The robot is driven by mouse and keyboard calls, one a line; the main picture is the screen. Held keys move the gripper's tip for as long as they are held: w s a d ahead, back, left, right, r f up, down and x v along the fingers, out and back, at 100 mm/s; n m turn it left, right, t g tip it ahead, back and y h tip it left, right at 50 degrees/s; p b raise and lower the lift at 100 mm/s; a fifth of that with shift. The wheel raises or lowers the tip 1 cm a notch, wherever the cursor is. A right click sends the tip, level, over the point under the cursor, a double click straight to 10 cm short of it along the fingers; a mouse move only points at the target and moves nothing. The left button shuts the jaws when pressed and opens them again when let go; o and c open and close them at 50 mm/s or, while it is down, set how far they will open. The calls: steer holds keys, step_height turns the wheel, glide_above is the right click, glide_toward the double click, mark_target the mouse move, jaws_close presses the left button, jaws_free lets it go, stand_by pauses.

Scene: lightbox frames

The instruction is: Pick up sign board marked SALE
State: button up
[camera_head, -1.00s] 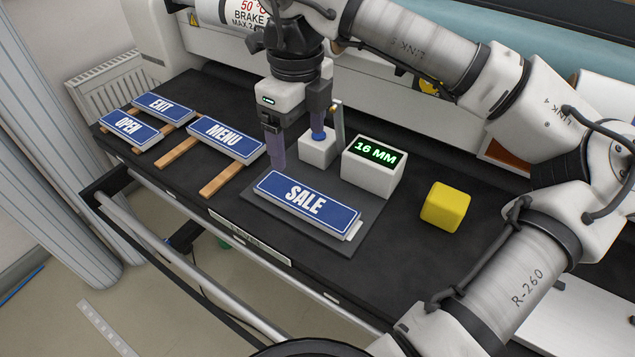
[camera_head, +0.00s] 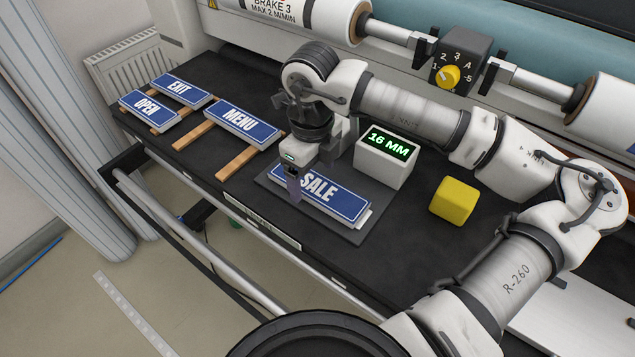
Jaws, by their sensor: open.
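The SALE sign board (camera_head: 335,196), blue with white letters and a white border, lies flat on a dark grey square pad (camera_head: 357,235). A pale edge shows beneath its right end. My gripper (camera_head: 305,180) is over the left part of the sign, pointing down. One finger shows in front of the sign, covering a bit of it left of the letters. The other finger is mostly hidden behind the gripper body. The jaws are open with nothing visibly held; I cannot tell whether the fingers touch the sign.
A white box with a green "16 MM" display (camera_head: 387,158) stands just behind the pad. A yellow block (camera_head: 454,201) is to the right. The MENU (camera_head: 242,122), EXIT (camera_head: 181,88) and OPEN (camera_head: 148,107) signs lie on wooden strips at left. The dark bench's front edge is close.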

steer(key=shift+f, duration=0.85)
steer(key=shift+c, duration=0.4)
